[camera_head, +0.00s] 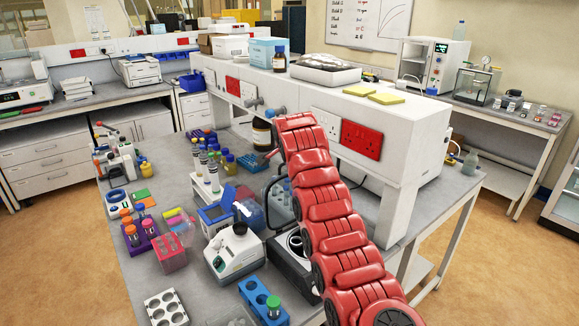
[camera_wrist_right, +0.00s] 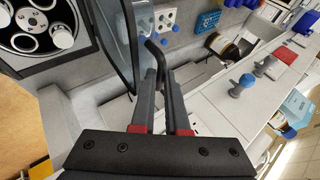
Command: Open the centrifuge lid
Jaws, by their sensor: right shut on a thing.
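The centrifuge (camera_head: 285,262) stands on the grey bench in the head view, partly hidden behind my red right arm. Its round rotor well (camera_wrist_right: 40,28) shows uncovered in the wrist view, with white-capped holders in it. The clear, dark-rimmed lid (camera_wrist_right: 118,40) is raised and seen nearly edge-on beside the well; its rim also shows left of my arm in the head view (camera_head: 267,195). My right gripper (camera_wrist_right: 160,74) is shut on the dark bent lid handle (camera_wrist_right: 154,48) at the lid's edge. In the head view the arm mostly hides this grip. My left gripper is out of view.
The white shelf unit with sockets (camera_head: 345,125) rises close behind the lid. A brown bottle (camera_head: 262,133) stands near the gripper. A vortex mixer (camera_head: 236,250), a blue tube rack (camera_head: 262,303) and other racks crowd the bench left of the centrifuge.

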